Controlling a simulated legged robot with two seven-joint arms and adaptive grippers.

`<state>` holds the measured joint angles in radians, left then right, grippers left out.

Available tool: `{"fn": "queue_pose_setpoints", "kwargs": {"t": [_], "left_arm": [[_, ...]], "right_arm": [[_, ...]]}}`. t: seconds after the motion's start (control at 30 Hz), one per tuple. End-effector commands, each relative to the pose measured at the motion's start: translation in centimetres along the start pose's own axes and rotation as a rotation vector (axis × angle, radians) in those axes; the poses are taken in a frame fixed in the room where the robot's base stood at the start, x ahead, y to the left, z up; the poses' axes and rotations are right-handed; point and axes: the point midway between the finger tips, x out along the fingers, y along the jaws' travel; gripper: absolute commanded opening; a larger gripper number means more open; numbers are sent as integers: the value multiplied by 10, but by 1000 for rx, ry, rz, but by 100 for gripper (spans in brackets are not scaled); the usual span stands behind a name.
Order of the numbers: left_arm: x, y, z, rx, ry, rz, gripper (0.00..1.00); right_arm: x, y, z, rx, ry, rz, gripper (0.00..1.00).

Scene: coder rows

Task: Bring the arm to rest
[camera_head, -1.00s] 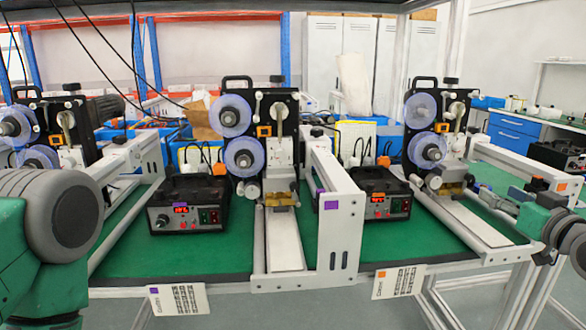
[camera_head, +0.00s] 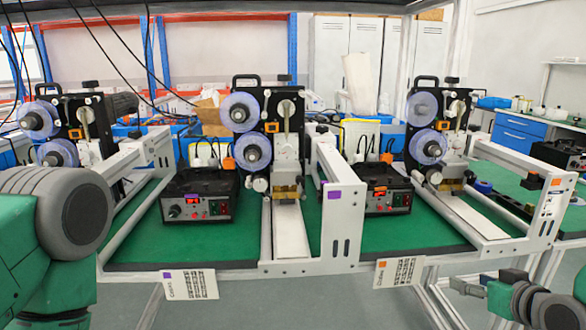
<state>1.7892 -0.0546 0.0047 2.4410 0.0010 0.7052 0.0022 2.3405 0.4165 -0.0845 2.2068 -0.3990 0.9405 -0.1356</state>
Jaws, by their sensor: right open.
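My right arm comes in at the lower right. Its gripper (camera_head: 457,284) points left, below the front edge of the bench and in front of the white frame legs. It is small in the picture; it is open and nothing shows between its fingers. Only the grey and green links of my left arm show at the left edge; my left gripper is out of view. Coder machines with blue-rimmed reels (camera_head: 240,112) stand in a row on the green bench top (camera_head: 240,243). Another coder (camera_head: 425,142) stands at the right, above my right gripper.
Black control boxes (camera_head: 199,196) (camera_head: 383,191) sit between the coders. White end frames (camera_head: 341,215) (camera_head: 546,207) reach the bench's front edge. Label cards (camera_head: 190,284) (camera_head: 399,272) hang from that edge. Open floor shows below. A blue-drawer bench (camera_head: 518,131) is at the back right.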

Motion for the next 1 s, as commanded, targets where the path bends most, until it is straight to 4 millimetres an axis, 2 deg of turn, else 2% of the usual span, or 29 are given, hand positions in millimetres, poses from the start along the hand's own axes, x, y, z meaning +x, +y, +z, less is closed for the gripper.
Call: {"fn": "queue_pose_setpoints", "kwargs": {"t": [0.03, 0.07, 0.13, 0.23, 0.3, 0.4, 0.5, 0.6, 0.7, 1.0], "left_arm": [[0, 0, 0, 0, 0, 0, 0], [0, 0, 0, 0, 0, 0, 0], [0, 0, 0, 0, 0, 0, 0], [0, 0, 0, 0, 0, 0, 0], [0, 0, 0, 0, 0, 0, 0], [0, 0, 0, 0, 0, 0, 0], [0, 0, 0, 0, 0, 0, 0], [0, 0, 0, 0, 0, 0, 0], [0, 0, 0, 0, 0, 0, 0], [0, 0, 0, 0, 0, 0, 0]], "right_arm": [[-1, -12, 32, 1, -80, -5, 53], [-2, -18, 50, 5, -127, -6, 53], [-10, -34, 99, 11, -253, -5, 53], [-32, -55, 170, 20, -442, 3, 53], [-54, -69, 218, 23, -574, 13, 53], [-92, -84, 276, 22, -747, 32, 53], [-129, -95, 318, 18, -886, 53, 53], [-156, -101, 344, 11, -981, 68, 53], [-173, -104, 356, 8, -1033, 80, 53], [-177, -105, 360, 8, -1046, 83, 53]]}}
